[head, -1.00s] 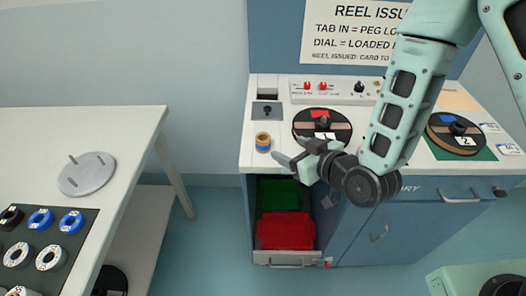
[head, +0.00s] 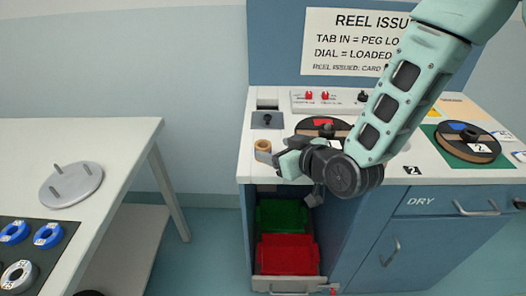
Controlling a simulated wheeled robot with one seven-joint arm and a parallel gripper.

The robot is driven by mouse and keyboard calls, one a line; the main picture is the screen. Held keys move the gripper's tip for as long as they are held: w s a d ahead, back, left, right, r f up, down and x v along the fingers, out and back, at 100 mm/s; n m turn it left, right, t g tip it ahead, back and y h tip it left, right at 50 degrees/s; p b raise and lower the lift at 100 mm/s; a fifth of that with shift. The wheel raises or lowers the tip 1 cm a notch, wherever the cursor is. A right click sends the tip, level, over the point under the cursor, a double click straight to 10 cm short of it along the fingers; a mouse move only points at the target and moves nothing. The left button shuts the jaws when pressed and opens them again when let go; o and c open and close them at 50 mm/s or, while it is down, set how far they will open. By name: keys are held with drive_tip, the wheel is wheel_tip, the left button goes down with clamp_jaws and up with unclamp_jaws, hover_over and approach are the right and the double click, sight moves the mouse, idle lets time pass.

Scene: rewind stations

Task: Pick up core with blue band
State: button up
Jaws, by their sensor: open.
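A small tan core (head: 263,145) stands on the white counter top, near its left front edge. Its lower part is hidden behind a fingertip, and its blue band does not show now. My gripper (head: 272,160) is open and reaches in from the right at the counter's front edge. Its fingers are right in front of the core in the head view. I cannot tell whether they touch it or are around it.
A dark reel (head: 321,126) with a red tab sits behind my gripper; another reel (head: 467,142) lies at the right. Below, an open drawer holds a green bin (head: 283,214) and a red bin (head: 287,254). A white table (head: 125,145) with a pegged disc (head: 70,186) stands left.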

sight(259, 143)
drive_tip(key=p+x, duration=0.1)
drive_tip(key=x, duration=0.3)
drive_tip(key=shift+w+a+f, duration=0.15)
drive_tip(key=shift+w+a, duration=0.1)
drive_tip(key=shift+a, duration=0.05)
drive_tip(key=c, duration=1.1)
drive_tip(key=shift+o, duration=0.2)
